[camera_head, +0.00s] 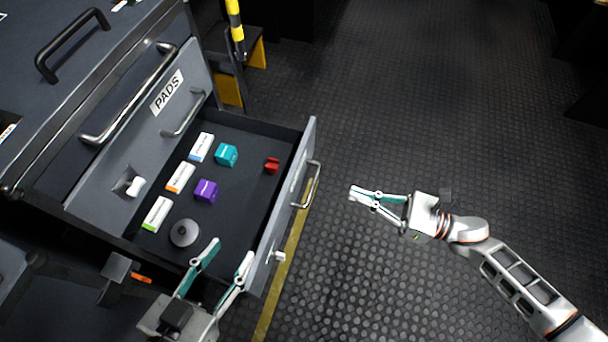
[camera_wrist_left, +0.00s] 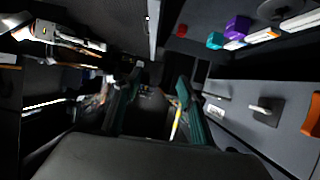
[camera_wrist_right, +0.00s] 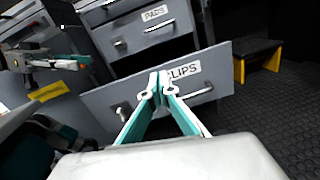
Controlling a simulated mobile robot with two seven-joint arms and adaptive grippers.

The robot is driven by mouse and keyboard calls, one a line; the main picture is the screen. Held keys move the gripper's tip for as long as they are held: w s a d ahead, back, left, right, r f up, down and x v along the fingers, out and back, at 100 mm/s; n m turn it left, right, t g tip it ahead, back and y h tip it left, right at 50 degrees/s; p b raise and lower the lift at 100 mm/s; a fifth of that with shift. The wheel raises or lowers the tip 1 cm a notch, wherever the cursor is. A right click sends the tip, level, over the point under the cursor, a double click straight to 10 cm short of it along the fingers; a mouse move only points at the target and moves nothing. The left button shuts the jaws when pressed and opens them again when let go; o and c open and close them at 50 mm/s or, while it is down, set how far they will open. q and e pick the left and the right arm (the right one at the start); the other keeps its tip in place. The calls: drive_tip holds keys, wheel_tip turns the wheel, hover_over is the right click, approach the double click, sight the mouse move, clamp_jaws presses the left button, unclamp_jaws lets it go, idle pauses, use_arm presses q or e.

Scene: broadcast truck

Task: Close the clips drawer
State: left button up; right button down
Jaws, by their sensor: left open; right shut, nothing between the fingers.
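The clips drawer (camera_head: 240,165) is pulled open, with several small boxes, a red item and a grey round item inside. Its front with the "CLIPS" label (camera_wrist_right: 183,72) faces my right wrist camera, showing a bar handle (camera_wrist_right: 196,92) and a knob (camera_wrist_right: 123,110). The handle also shows in the head view (camera_head: 312,186). My right gripper (camera_head: 352,193) is shut and empty, to the right of the handle and apart from it in the head view. My left gripper (camera_head: 232,249) is open and empty near the drawer's near end; whether it touches the drawer I cannot tell.
The closed "PADS" drawer (camera_wrist_right: 143,36) is above the clips drawer in the grey cabinet. A yellow-legged step (camera_wrist_right: 260,58) stands beyond the cabinet. The dark studded floor (camera_head: 420,100) to the right is clear, with a yellow line running below the drawer front.

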wheel_tip(320, 180, down, 2)
drive_tip(key=n+g, duration=0.1)
use_arm(q)
drive_tip(key=shift+s+f, duration=0.1)
drive_tip(key=shift+f, duration=0.35)
use_arm(e)
drive_tip(key=n, duration=0.1)
approach(291, 182)
drive_tip(key=x, duration=0.6)
drive_tip(key=shift+w+a, duration=0.25)
drive_tip(key=shift+a, duration=0.1)
drive_tip(key=shift+f, duration=0.1)
